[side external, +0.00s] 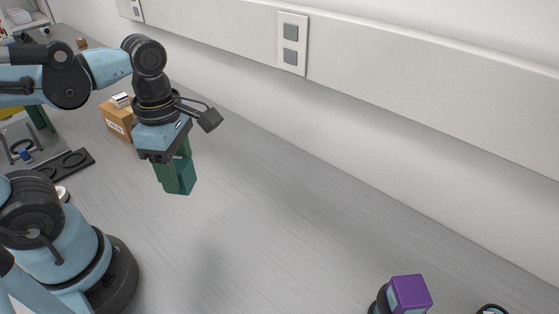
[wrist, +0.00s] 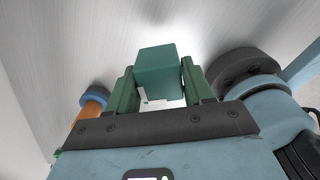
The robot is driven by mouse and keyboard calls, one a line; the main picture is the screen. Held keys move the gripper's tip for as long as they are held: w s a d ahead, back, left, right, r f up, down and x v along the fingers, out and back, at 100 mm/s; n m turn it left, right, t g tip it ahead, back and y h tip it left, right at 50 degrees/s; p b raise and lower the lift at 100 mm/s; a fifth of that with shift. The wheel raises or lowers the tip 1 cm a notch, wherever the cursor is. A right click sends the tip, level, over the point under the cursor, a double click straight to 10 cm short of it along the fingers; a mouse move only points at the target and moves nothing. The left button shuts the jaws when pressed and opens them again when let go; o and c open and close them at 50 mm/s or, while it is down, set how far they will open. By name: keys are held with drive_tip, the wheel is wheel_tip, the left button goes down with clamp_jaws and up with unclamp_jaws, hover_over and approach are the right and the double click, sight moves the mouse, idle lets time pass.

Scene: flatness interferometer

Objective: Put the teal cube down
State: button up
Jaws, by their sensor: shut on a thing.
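The teal cube (side external: 182,180) is held at the tip of my gripper (side external: 174,163), above the grey bench in the side external view. A gap shows between the cube and the bench, with a soft shadow on the bench below. In the wrist view the teal cube (wrist: 158,68) sits between the two green fingers of my gripper (wrist: 160,88), which are shut on its sides. The fingers are close to the cube in colour, so their contact edges are hard to make out in the side external view.
A cardboard box (side external: 118,118) and a dark plate with round recesses (side external: 66,165) are at the left. A purple-topped object (side external: 408,293) stands at the lower right. An orange, blue-capped object (wrist: 93,103) shows in the wrist view. The bench's middle (side external: 270,220) is clear.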

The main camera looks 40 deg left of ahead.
drive_tip(key=s+a+f+n, duration=0.2)
drive_tip(key=a+n, duration=0.1)
drive_tip(key=a, duration=0.4)
drive_tip(key=s+a+f+n, duration=0.2)
drive_tip(key=a+n, duration=0.2)
drive_tip(key=a, duration=0.3)
drive_tip(key=s+a+f+n, duration=0.2)
drive_tip(key=s+a+n, duration=0.1)
drive_tip(key=a, duration=0.4)
drive_tip(key=shift+f+n, duration=0.25)
drive_tip(key=shift+n, duration=0.35)
drive_tip(key=shift+f, duration=1.95)
drive_tip(key=shift+f, duration=0.2)
drive_tip(key=o, duration=1.2)
drive_tip(key=shift+r, duration=0.1)
